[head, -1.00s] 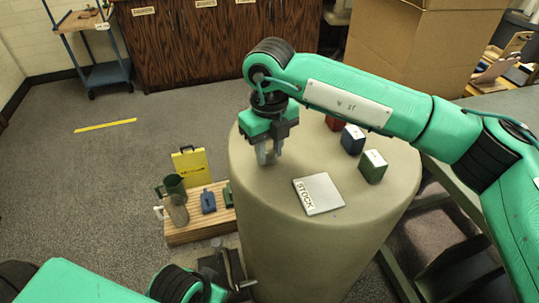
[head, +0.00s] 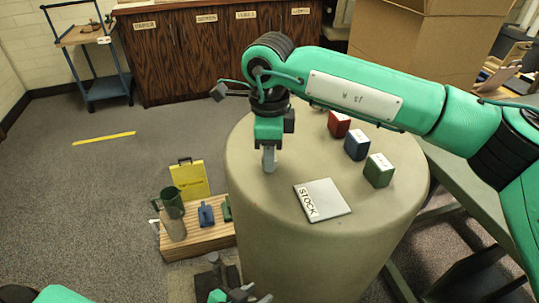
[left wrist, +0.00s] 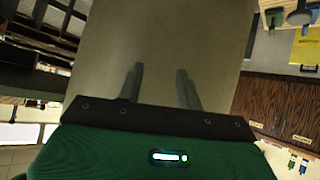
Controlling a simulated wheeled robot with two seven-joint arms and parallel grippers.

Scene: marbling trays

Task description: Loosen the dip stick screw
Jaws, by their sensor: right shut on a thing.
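No dip stick screw can be clearly made out. My right gripper (head: 269,160) points down over the far left part of the round drum top (head: 250,190). Its fingers look close together around something small that they hide. My left gripper (head: 240,297) is only partly in the head view, low at the bottom edge in front of the drum. In the left wrist view my left gripper (left wrist: 160,78) has its two grey fingers apart, with nothing between them, and faces the drum's plain wall (left wrist: 165,35).
A white STOCK plate (head: 325,200) lies on the drum with red (head: 339,124), blue (head: 356,145) and green (head: 379,171) blocks.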

